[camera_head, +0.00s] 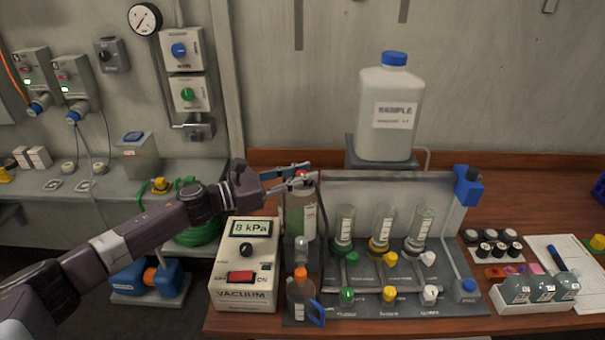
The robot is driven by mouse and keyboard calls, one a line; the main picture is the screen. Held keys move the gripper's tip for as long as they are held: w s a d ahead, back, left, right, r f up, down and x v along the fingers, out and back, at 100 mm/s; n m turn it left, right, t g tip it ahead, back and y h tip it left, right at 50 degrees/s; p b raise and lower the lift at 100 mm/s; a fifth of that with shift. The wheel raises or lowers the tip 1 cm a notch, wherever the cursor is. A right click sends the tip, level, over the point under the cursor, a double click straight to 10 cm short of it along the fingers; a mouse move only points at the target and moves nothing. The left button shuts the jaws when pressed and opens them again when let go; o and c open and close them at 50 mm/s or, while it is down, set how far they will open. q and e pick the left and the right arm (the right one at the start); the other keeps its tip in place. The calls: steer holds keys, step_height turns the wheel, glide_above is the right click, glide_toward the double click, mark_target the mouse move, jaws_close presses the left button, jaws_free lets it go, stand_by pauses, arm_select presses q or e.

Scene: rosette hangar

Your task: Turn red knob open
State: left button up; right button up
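A small red knob (302,173) shows at the top of a tall clear canister (300,215) with a pale label, beside the vacuum unit. My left arm reaches in from the left. My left gripper (304,176) is at the height of the red knob, with its two fingers apart and pointing right. The fingertips overlap the knob in the picture and partly hide it. I cannot tell whether they touch it. My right gripper is not in view.
A white vacuum unit (230,290) reading 8 kPa, with a red switch, stands left of the canister. A rack with glass cylinders (383,232) stands to the right. A large sample jug (391,90) stands behind.

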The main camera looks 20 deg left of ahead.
arm_select(q)
jaws_close()
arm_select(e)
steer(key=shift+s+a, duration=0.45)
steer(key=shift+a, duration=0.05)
